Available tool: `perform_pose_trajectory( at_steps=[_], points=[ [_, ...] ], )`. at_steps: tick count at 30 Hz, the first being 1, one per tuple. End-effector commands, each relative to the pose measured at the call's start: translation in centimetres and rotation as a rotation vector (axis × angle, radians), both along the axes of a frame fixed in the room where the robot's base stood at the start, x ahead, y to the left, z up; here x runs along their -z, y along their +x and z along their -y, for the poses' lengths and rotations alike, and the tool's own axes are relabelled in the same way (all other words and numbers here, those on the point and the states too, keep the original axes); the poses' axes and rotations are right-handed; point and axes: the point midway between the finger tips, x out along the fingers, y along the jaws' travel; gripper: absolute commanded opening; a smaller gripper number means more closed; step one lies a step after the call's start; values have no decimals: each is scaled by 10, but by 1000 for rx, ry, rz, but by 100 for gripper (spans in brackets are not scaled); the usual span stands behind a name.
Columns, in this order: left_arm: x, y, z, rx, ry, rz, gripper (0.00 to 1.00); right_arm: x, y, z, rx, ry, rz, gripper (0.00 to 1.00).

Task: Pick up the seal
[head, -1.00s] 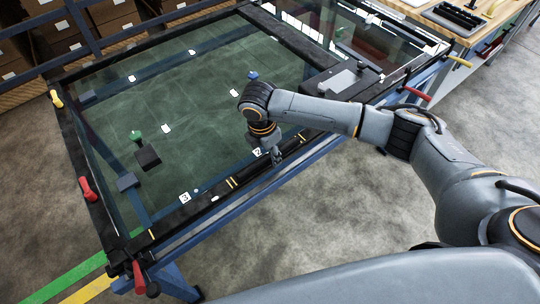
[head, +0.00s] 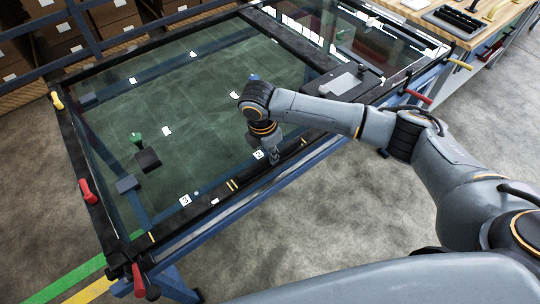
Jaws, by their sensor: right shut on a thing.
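The seal looks to be the black strip (head: 301,149) along the front edge of the trolley's glass panel. My right gripper (head: 274,161) points down at this strip, beside the white tag marked 2. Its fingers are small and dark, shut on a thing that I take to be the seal. The pinched part is hidden between the fingers, and I cannot tell whether it is lifted off the panel. My left gripper is not in view.
The glass panel (head: 210,110) lies on a blue-framed trolley. Red handles (head: 88,191) and yellow handles stick out at its sides. A green-knobbed piece (head: 137,138) and a dark block (head: 148,159) are on the left. A wooden bench (head: 418,6) stands top right. The floor in front is clear.

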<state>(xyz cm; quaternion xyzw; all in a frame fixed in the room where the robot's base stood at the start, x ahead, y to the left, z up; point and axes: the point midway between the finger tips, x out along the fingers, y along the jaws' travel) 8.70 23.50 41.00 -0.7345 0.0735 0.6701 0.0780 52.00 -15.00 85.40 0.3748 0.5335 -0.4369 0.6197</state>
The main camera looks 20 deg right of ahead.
Motion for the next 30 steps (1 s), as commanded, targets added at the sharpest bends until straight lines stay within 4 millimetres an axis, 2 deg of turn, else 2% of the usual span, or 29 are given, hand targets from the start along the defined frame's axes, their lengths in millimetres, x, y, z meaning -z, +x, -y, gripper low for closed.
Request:
perform_pose_trajectory(
  at_steps=[4,12,15,21,30],
  points=[
    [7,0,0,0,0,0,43,-22,1,-1,-1,3,5,0],
    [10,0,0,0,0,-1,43,-82,-42,-31,-7,4,6,0],
    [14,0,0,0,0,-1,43,-92,-66,-46,-10,4,2,0],
    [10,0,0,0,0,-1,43,-112,-97,-67,-5,1,4,0],
    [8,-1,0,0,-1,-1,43,-120,-115,-79,0,1,1,0]
  ],
)
